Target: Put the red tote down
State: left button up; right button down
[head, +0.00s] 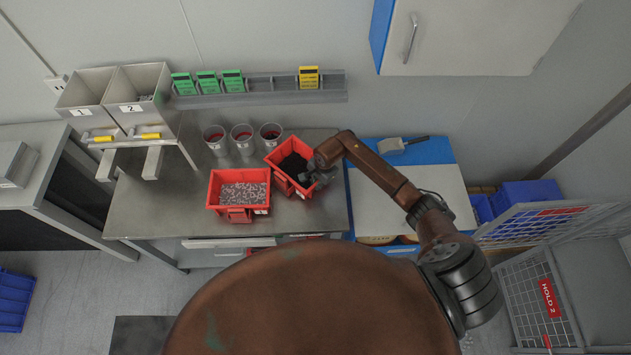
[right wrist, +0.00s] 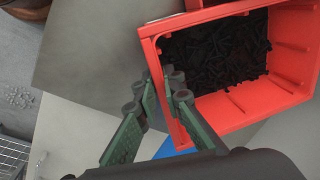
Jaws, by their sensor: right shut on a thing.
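A red tote (head: 281,179) filled with black, screw-like parts is at the right part of the steel table. It sits turned at an angle in the head view. My right gripper (head: 315,172) is shut on its wall nearest the gripper. In the right wrist view, the gripper's fingers (right wrist: 171,85) pinch the rim of the red tote (right wrist: 295,78), one on each side of the wall. I cannot tell whether the tote's bottom touches the table. My left gripper is not in view.
A second red tote (head: 215,193) with light grey parts stands just left of the held one. Three cups (head: 243,143) stand behind them on the steel table (head: 165,205). A white-topped cabinet (head: 385,205) with a scoop (head: 393,146) adjoins at the right.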

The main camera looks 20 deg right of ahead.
jog(key=shift+w+a, duration=0.2)
jog(key=shift+w, duration=0.15)
jog(key=shift+f, duration=0.1)
jog(key=c, duration=2)
grip_release()
jog(key=shift+s, duration=0.15)
jog(key=shift+c, duration=0.2)
